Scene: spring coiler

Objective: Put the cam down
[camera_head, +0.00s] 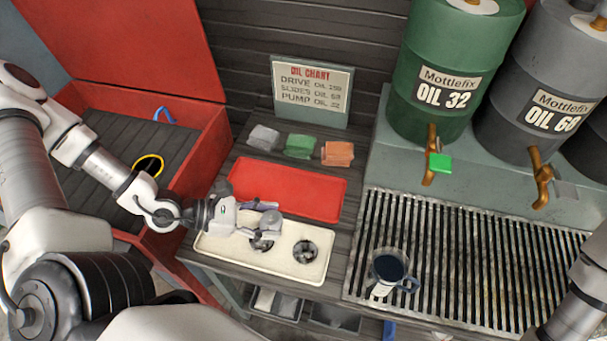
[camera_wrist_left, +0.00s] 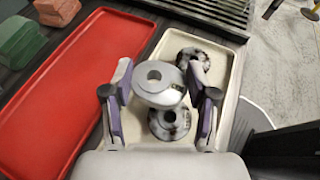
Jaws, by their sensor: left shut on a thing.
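The cam (camera_wrist_left: 158,80), a shiny silver disc with a hole, is in my left gripper (camera_head: 268,218). In the left wrist view it sits between the two purple-grey fingers of the gripper (camera_wrist_left: 160,95). In the head view the cam (camera_head: 271,229) is partly covered by the gripper. It is over the cream tray (camera_head: 225,250); I cannot tell whether it touches anything below. Two dark, blotchy discs lie in that tray: one (camera_wrist_left: 170,124) under the held cam, the other (camera_wrist_left: 195,57) farther along, seen in the head view (camera_head: 305,252) on the right. My right gripper is not in view.
A red tray (camera_head: 290,190) lies behind the cream one, with grey, green (camera_head: 300,146) and orange cloths beyond. A red box (camera_head: 190,150) stands left. A metal grate (camera_head: 470,260) with a mug (camera_head: 388,268) is on the right, below oil drums (camera_head: 440,90).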

